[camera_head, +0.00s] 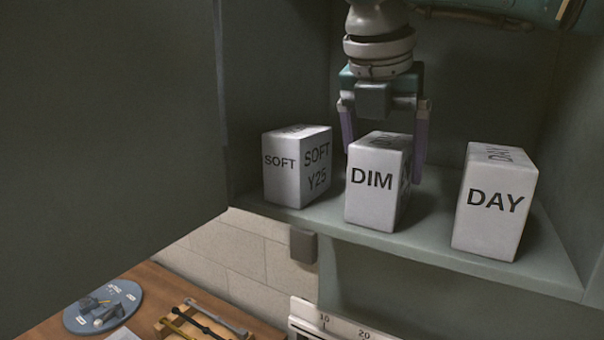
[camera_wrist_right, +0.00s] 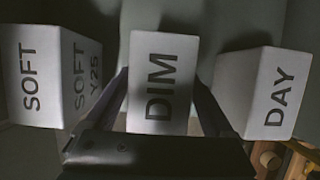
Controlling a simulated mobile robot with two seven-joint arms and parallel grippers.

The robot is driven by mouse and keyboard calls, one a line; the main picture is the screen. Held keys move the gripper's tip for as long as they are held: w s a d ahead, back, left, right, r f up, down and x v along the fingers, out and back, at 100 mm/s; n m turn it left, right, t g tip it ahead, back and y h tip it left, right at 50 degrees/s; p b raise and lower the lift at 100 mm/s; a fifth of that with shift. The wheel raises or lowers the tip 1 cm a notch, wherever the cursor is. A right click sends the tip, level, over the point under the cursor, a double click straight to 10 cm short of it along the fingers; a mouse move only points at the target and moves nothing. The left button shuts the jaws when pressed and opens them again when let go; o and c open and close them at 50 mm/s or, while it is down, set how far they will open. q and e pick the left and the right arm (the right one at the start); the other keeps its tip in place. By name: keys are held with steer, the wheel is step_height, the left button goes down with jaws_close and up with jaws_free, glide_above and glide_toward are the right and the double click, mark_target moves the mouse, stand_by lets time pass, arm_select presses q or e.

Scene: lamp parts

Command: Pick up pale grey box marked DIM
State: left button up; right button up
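The pale grey box marked DIM (camera_head: 371,184) stands upright on a shelf between two similar boxes. My right gripper (camera_head: 384,166) reaches down from above, its two purple fingers spread on either side of the DIM box. The finger tips are partly hidden by the box. In the right wrist view the DIM box (camera_wrist_right: 161,83) shows between the fingers, and the gripper looks open; I cannot tell whether either finger touches it. My left gripper is not in view.
The SOFT box (camera_head: 282,171) stands left of DIM and the DAY box (camera_head: 489,206) stands right, with narrow gaps. The shelf (camera_head: 420,247) has side walls. Below left, a wooden table (camera_head: 148,279) holds a blue-grey disc (camera_head: 76,319) and a tray of tools (camera_head: 170,323).

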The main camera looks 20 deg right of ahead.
steer(key=c, duration=1.1)
steer(key=shift+c, duration=0.2)
